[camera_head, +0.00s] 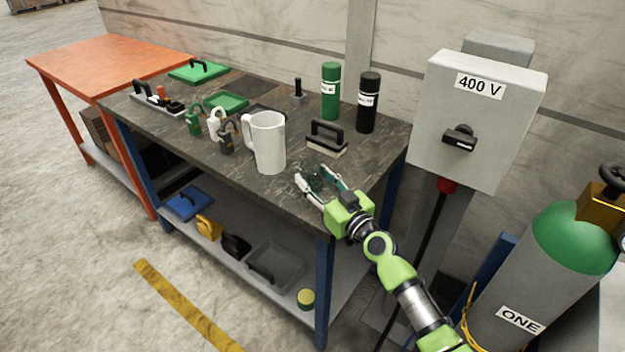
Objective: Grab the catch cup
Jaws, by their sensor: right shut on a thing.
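A small dark, see-through cup-like thing (316,181), which looks like the catch cup, is at the front right edge of the dark workbench (335,187). It is hard to make out against the dark top. My right gripper (313,178), green with pale fingers, reaches in from the lower right and is shut on it, one finger on each side. I cannot tell whether the cup touches the bench. A tall white jug with a handle (270,145) stands upright just left of the gripper, apart from it. My left gripper is not in view.
A black-handled block (326,138), a green can (330,92) and a black can (368,103) stand behind the gripper. Several padlocks (217,124) stand left of the jug. A grey 400 V box (480,120) and a gas cylinder (540,270) are at right.

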